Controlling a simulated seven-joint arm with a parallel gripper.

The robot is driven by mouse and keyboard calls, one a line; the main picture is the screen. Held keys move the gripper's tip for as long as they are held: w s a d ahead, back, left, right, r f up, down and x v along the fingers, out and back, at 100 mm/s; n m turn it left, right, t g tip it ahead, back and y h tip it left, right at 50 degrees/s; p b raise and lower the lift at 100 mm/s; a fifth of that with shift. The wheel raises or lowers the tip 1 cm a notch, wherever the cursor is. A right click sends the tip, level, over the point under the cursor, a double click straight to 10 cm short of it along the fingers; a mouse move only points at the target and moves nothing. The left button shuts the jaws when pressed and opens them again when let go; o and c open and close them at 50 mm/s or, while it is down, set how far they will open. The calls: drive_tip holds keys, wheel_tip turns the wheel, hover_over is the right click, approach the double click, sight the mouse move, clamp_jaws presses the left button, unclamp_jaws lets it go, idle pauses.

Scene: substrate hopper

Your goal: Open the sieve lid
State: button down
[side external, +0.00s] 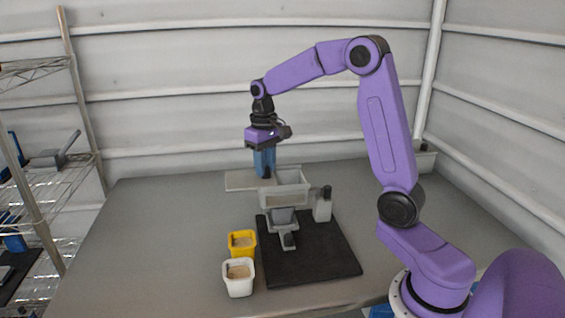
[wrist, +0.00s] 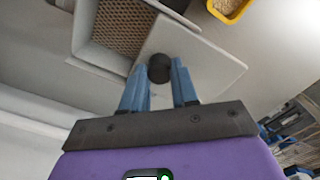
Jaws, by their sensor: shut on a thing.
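The sieve lid (side external: 240,181) is a flat, pale grey plate sticking out to the left of the hopper (side external: 286,190) at about the height of its rim. My gripper (side external: 265,172) points down over it. In the wrist view the blue fingers (wrist: 159,67) are shut on the lid's round black knob (wrist: 160,69), one on each side. The lid plate (wrist: 205,62) lies beyond the fingers, offset to one side of the hopper. The brown mesh (wrist: 120,27) inside the hopper is largely uncovered. I cannot tell whether the lid still touches the rim.
The hopper stands on a black base plate (side external: 325,258) with a pale bottle-like part (side external: 322,207) beside it. A yellow tub (side external: 242,253) and a white tub (side external: 238,287) with pale contents stand at the front left. The table (side external: 130,240) is clear on the left; wire shelves (side external: 75,172) stand beyond it.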

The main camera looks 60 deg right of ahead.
drive_tip(key=shift+w+a, duration=0.25)
drive_tip(key=shift+w, duration=0.05)
drive_tip(key=c, duration=0.8)
unclamp_jaws()
drive_tip(key=shift+c, duration=0.2)
wheel_tip(320, 180, up, 18)
drive_tip(key=shift+f, duration=0.25)
